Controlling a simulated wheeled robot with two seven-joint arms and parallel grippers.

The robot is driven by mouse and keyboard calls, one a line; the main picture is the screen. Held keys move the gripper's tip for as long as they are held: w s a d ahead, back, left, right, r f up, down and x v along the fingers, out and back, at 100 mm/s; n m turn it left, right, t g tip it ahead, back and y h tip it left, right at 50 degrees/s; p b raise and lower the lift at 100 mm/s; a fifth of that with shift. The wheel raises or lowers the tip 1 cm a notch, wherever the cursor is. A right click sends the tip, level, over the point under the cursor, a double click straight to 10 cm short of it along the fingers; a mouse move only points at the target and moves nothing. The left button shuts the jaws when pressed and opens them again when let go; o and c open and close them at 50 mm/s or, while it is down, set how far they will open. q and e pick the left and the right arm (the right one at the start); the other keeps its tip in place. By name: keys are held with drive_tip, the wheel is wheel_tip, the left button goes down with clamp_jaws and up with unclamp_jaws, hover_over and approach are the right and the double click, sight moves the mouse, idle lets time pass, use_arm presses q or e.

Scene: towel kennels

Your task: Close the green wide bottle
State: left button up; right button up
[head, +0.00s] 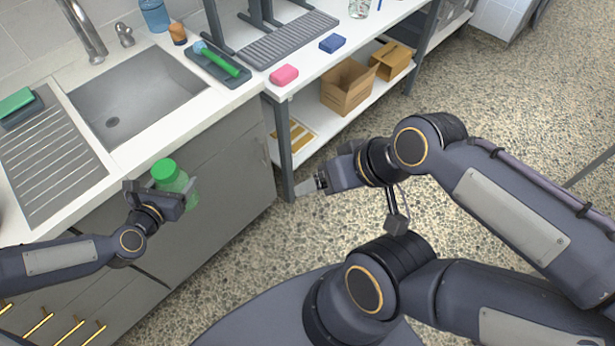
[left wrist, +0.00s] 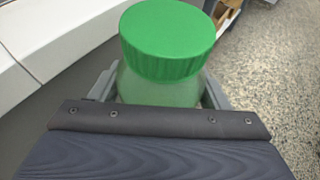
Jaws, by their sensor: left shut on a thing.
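The green wide bottle (head: 179,185) has a pale green see-through body and a bright green cap (head: 164,169). My left gripper (head: 175,194) is shut around its body, holding it upright in front of the sink cabinet. In the left wrist view the bottle body (left wrist: 158,88) is between the two fingers, and the ribbed cap (left wrist: 167,42) sits on top. I cannot tell how tight the cap is. The lower body is hidden by the gripper. My right gripper (head: 308,186) is away to the right, with nothing visible in it; its finger gap is unclear.
The counter holds a sink (head: 135,105), a drainboard, a green sponge (head: 16,102) and a tray (head: 218,68) with a green-handled brush. A pink block (head: 284,75) and a blue block (head: 333,43) lie on the side bench. Cardboard boxes (head: 347,86) stand on its shelf. The floor between my arms is clear.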

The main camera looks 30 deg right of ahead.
use_arm(q)
drive_tip(key=s+a+n+t+y, duration=0.1)
drive_tip(key=s+a+n+y, duration=0.1)
drive_tip(key=a, duration=0.3)
drive_tip(key=s+a+n+t+y, duration=0.1)
drive_tip(key=s+a+n+y, duration=0.1)
drive_tip(key=a+n+y, duration=0.1)
drive_tip(key=s+a+f+n+t+y, duration=0.1)
drive_tip(key=s+a+n+y, duration=0.1)
drive_tip(key=a, duration=0.5)
drive_tip(key=shift+a+n+y, duration=0.35)
drive_tip(key=shift+n+y, duration=0.15)
drive_tip(key=shift+y, duration=0.4)
